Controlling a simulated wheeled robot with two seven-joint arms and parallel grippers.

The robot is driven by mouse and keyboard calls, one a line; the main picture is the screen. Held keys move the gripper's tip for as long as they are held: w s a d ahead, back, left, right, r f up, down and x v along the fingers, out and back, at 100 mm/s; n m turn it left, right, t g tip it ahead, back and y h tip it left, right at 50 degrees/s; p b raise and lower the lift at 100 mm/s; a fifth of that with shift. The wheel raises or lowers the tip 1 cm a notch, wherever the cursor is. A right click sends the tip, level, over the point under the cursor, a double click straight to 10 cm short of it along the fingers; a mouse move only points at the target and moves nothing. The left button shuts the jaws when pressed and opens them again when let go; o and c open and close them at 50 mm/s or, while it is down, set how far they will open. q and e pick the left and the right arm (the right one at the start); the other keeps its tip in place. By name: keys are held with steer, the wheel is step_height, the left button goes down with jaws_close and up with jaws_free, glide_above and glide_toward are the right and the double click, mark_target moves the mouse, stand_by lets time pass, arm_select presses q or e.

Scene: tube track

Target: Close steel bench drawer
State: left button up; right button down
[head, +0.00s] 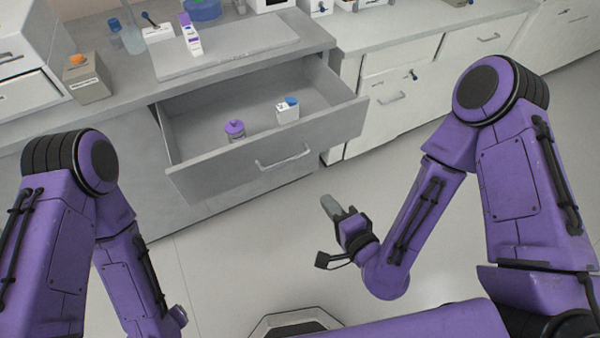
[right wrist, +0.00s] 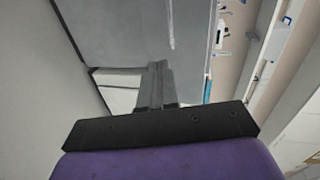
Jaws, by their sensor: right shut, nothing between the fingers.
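The grey steel bench drawer (head: 213,172) is pulled well out from under the bench in the head view. Its bar handle (head: 284,158) is on the front panel. A purple-lidded jar (head: 235,130) and a small white box with a blue top (head: 287,110) stand inside it. My right gripper (head: 331,206) is shut and empty, in front of the drawer and below its right part, apart from the handle. In the right wrist view its closed fingers (right wrist: 157,85) point toward a grey surface. My left arm is at the lower left; its gripper is not visible.
The steel bench top (head: 310,30) above the drawer holds a grey tray (head: 225,48) and small bottles. White cabinets (head: 400,85) stand to the right. The floor (head: 235,260) before the drawer is clear.

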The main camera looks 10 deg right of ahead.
steer(key=b, duration=0.5)
glide_toward(295, 158)
steer(key=shift+m+t, duration=0.3)
steer(key=p+x, duration=0.1)
steer(key=x, duration=0.1)
steer(key=p+x, duration=0.1)
steer(key=x, duration=0.2)
steer(key=shift+w+a+f, duration=0.1)
steer(key=shift+w+f, duration=0.1)
steer(key=shift+f, duration=0.1)
steer(key=shift+w+a+f+p, duration=0.2)
steer(key=shift+w+f+p, duration=0.1)
steer(key=shift+w, duration=0.3)
